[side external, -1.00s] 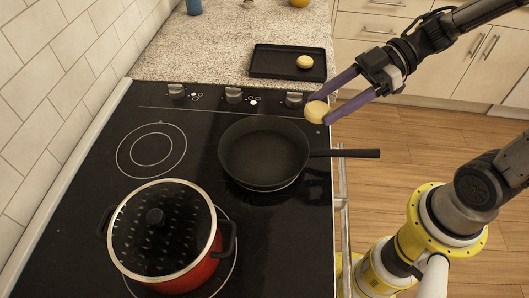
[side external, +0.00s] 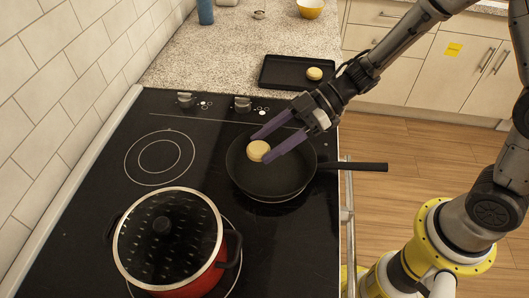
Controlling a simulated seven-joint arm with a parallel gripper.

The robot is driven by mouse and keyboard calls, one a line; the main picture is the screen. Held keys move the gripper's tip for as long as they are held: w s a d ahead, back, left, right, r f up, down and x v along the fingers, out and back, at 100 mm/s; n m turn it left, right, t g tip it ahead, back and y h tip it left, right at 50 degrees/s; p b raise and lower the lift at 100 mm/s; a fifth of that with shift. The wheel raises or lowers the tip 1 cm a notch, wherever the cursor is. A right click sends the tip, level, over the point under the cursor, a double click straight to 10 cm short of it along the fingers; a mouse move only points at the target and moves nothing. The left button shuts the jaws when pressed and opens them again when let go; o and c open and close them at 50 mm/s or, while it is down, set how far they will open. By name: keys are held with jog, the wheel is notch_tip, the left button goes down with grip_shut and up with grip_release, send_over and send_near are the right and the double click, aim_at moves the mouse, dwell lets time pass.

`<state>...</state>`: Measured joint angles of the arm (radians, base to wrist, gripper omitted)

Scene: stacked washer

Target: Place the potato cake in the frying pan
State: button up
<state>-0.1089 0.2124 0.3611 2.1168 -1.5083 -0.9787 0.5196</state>
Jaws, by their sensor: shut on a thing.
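A round, pale yellow potato cake (side external: 258,151) is between the purple fingers of my gripper (side external: 261,148). The gripper is shut on it. The cake is over the black frying pan (side external: 286,186), within its rim as seen from this side; I cannot tell whether it touches the pan's bottom. The pan sits on the black stove, its handle pointing right. A second, similar cake (side external: 314,73) lies on a black tray (side external: 284,77) on the counter behind the stove.
A red pot (side external: 206,278) with a glass lid stands on the front left of the stove (side external: 120,165). A blue cup (side external: 205,12) and a yellow bowl (side external: 310,9) are at the back of the speckled counter (side external: 215,60). A tiled wall runs along the left.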

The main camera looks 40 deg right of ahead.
jog(key=shift+w+a+f, duration=0.25)
jog(key=shift+w+f, duration=0.1)
jog(key=shift+f, duration=0.15)
jog(key=shift+w+f, duration=0.1)
jog(key=shift+f, duration=1.5)
jog(key=shift+f, duration=0.15)
jog(key=o, duration=1.3)
jog(key=shift+o, duration=0.2)
jog(key=shift+d+r, duration=0.1)
jog(key=shift+r, duration=0.15)
jog(key=v, duration=1.1)
jog(key=shift+d+r, duration=0.1)
jog(key=shift+d, duration=0.3)
